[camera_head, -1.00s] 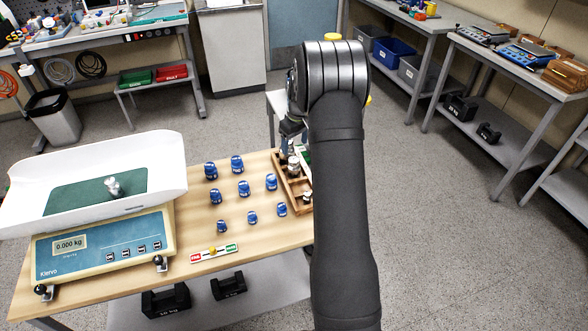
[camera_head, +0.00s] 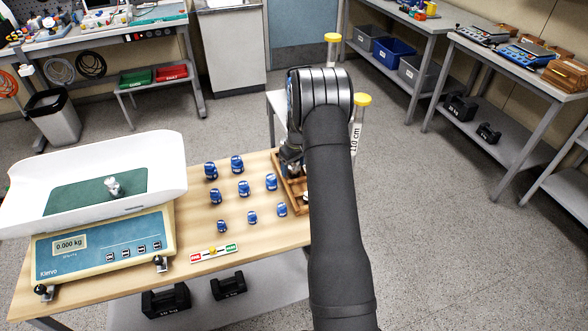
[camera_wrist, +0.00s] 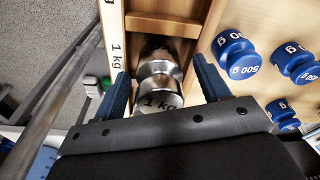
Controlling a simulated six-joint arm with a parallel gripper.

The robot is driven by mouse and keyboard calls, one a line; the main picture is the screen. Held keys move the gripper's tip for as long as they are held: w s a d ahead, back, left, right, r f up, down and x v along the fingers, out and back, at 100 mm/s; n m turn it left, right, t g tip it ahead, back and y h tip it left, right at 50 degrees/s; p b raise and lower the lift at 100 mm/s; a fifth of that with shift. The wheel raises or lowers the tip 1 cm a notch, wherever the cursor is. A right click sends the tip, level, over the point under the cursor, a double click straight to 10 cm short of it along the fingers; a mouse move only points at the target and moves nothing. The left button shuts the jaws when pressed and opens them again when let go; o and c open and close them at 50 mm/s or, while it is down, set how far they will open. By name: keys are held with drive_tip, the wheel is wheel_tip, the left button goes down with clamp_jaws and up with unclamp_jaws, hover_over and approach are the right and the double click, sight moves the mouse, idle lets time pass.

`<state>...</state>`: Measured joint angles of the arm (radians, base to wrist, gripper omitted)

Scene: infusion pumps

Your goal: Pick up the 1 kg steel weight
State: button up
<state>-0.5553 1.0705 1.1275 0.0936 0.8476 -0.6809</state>
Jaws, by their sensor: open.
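The 1 kg steel weight (camera_wrist: 160,88) is a shiny knobbed cylinder marked "1 kg". In the wrist view it sits in a compartment of the wooden box (camera_wrist: 165,24), whose rim carries a "1 kg" label. My gripper (camera_wrist: 163,78) is open, with one blue finger on each side of the weight. Whether the fingers touch it cannot be told. In the head view my arm hides the weight and most of the box (camera_head: 291,192). Another steel weight (camera_head: 113,186) stands on the scale pan.
Several blue weights (camera_head: 243,188) stand on the table left of the box; some marked 500 g (camera_wrist: 235,54) show close to my right finger. The scale (camera_head: 105,245) reads 0.000 kg. A yellow-capped post (camera_head: 361,101) stands behind my arm.

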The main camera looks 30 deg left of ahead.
clamp_jaws()
drive_tip(key=shift+r, duration=0.15)
